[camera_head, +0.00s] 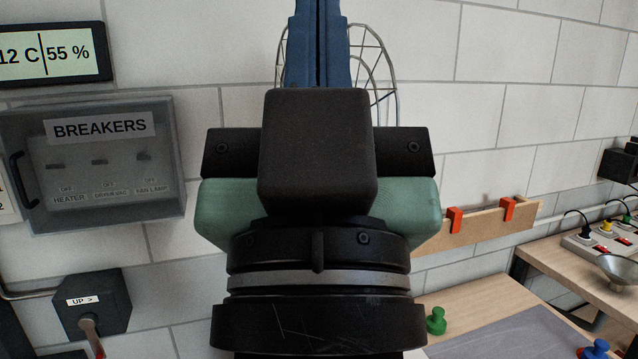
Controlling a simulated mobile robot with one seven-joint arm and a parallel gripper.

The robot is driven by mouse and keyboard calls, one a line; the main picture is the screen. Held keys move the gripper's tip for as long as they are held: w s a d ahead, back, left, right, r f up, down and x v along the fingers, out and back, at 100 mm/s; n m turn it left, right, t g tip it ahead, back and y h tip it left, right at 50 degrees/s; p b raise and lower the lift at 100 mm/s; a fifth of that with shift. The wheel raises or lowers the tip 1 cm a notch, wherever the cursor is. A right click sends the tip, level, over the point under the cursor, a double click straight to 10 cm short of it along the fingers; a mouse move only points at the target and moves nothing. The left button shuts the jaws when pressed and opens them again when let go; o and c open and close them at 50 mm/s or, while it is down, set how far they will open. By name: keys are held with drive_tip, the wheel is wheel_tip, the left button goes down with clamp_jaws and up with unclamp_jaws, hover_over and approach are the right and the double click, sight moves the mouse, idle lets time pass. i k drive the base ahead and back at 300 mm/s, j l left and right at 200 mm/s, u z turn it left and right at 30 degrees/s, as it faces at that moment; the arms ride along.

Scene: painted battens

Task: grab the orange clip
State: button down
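Two orange clips, a left one (455,220) and a right one (507,209), sit over the top edge of a wooden batten (480,226) on the wall, right of my gripper. I cannot tell which one the task means. My gripper (319,15) is seen from behind in the middle of the head view, pointing up. Its blue fingers lie side by side with only a thin dark line between them. The fingertips run out of the top of the picture. The gripper is apart from both clips and hides the batten's left end.
A wire cage (386,62) is on the wall behind the fingers. A breaker box (95,165) and a lever box (92,304) are at left. At lower right are a table (470,300) with a green knobbed piece (436,321), and a bench (585,262) with a metal bowl (622,270).

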sight(508, 202)
drive_tip(key=i+l+u, duration=0.2)
drive_tip(key=l, duration=0.55)
drive_tip(key=i+l+u, duration=0.2)
drive_tip(key=i+l, duration=0.2)
drive_tip(key=l, duration=0.35)
drive_tip(key=i+l+u, duration=0.15)
drive_tip(key=l, duration=0.7)
drive_tip(key=i+l+u, duration=0.2)
drive_tip(key=l, duration=0.6)
drive_tip(key=i+l+u, duration=0.2)
drive_tip(key=l, duration=0.7)
drive_tip(key=l+u, duration=0.2)
drive_tip(key=l, duration=0.65)
